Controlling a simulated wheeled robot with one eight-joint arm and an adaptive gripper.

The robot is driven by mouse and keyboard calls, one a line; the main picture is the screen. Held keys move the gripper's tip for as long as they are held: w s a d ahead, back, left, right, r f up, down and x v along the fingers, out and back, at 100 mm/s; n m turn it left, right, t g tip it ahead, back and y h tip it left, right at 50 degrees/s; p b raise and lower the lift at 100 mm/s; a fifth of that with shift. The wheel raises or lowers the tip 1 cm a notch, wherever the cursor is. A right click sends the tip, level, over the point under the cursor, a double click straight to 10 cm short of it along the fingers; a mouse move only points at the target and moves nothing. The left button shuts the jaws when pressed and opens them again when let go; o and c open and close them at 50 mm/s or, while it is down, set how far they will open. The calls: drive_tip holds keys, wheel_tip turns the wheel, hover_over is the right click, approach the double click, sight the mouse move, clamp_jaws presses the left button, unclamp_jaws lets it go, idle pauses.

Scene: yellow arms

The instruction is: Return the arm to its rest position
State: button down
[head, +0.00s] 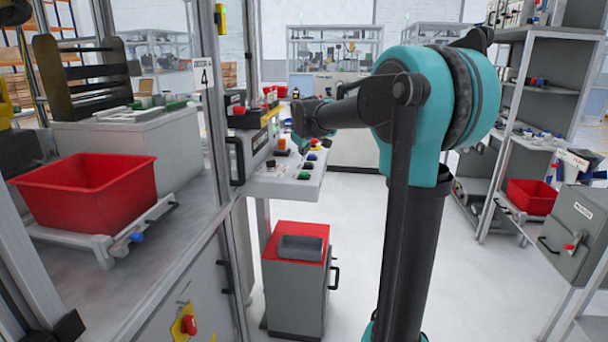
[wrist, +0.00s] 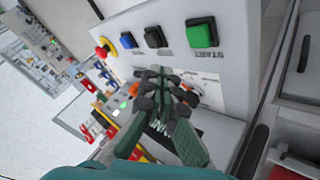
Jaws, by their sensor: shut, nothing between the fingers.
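My arm (head: 360,112) is mine, teal and black, and reaches left and away from me toward a control panel (head: 285,188) in the head view. In the wrist view my gripper (wrist: 160,80) has its dark fingers together with nothing between them. It is in front of the light panel face, close to a green START button (wrist: 202,33), a black button (wrist: 155,37) and a blue button (wrist: 128,40). I cannot tell whether the fingertips touch the panel. In the head view the gripper is mostly hidden by the arm.
A red-topped cabinet (head: 297,285) stands below the panel. Shelving (head: 530,140) and a grey box (head: 585,235) are at the right. The floor between is clear.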

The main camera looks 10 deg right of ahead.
drive_tip(key=s+d+f+m+g, duration=0.1)
drive_tip(key=s+f+m, duration=0.1)
drive_tip(key=s+f, duration=0.7)
drive_tip(key=s+d+f+m+g, duration=0.1)
drive_tip(key=s+f, duration=0.8)
drive_tip(key=s, duration=0.9)
drive_tip(key=s+d+f+m+g+y, duration=0.1)
drive_tip(key=s+d+f+m+g, duration=0.1)
drive_tip(key=s+f, duration=0.8)
drive_tip(key=s+m+g, duration=0.1)
drive_tip(key=s+m, duration=0.1)
drive_tip(key=s, duration=0.1)
drive_tip(key=shift+s+m, duration=0.4)
drive_tip(key=shift+d, duration=0.1)
